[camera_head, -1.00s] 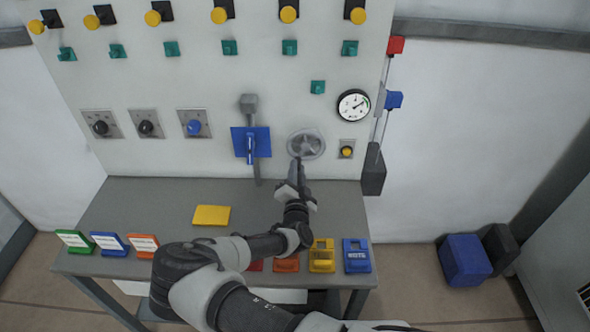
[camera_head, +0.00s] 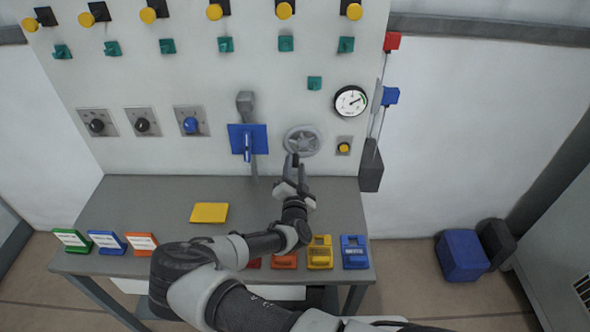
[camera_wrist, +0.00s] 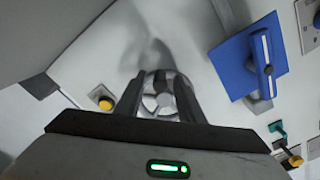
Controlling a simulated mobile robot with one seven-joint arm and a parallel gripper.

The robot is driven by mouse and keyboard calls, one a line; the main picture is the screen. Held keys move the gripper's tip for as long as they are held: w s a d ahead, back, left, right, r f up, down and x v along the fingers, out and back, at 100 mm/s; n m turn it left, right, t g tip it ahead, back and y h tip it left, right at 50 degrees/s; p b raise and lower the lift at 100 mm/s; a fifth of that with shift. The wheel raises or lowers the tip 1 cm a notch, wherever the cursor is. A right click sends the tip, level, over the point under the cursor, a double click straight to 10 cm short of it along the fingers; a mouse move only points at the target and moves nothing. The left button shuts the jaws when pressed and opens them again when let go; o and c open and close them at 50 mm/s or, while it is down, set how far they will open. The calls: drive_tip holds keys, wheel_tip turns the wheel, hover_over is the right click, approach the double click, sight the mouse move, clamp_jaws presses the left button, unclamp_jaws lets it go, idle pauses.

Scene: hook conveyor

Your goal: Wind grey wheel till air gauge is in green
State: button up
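The grey wheel (camera_head: 302,141) is a round spoked handwheel on the pale upright panel. It also shows in the wrist view (camera_wrist: 163,83), beyond and between my fingers. My gripper (camera_head: 292,158) is just below the wheel in the head view, pointing at the panel. In the wrist view my gripper's two fingers (camera_wrist: 157,98) are apart with nothing held between them; whether they touch the rim I cannot tell. The air gauge (camera_head: 350,101) is a white dial with a black rim, up and right of the wheel. Its needle points up to the right; the green zone is too small to read surely.
A blue plate with a lever (camera_head: 236,139) is left of the wheel. A yellow button (camera_head: 343,147) is at its right. A grey table (camera_head: 150,200) below holds a yellow plate (camera_head: 209,213) and several coloured blocks and signs along its front edge.

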drive_tip(key=s+b, duration=0.1)
drive_tip(key=s, duration=1.6)
drive_tip(key=shift+s, duration=0.25)
drive_tip(key=s+d+r+m+g+h, duration=0.4)
drive_tip(key=d+m, duration=0.3)
drive_tip(key=m, duration=0.5)
drive_tip(key=s+d+r+m+g+h, duration=0.2)
drive_tip(key=d+r+m+g+h, duration=0.3)
drive_tip(key=m, duration=0.7)
drive_tip(key=s+d+r+m+g+h, duration=0.4)
drive_tip(key=d+m, duration=0.4)
drive_tip(key=m, duration=0.4)
drive_tip(key=s+a+r+m+y, duration=0.2)
drive_tip(key=s+r+m+y, duration=0.3)
drive_tip(key=r+m, duration=0.4)
drive_tip(key=s+a+r+m+y, duration=0.3)
drive_tip(key=s+r+m+y, duration=0.3)
drive_tip(key=m, duration=1.2)
wheel_tip(320, 180, up, 4)
drive_tip(key=shift+f+t+y, duration=0.1)
drive_tip(key=shift+t+y, duration=0.2)
drive_tip(key=shift+y, duration=0.7)
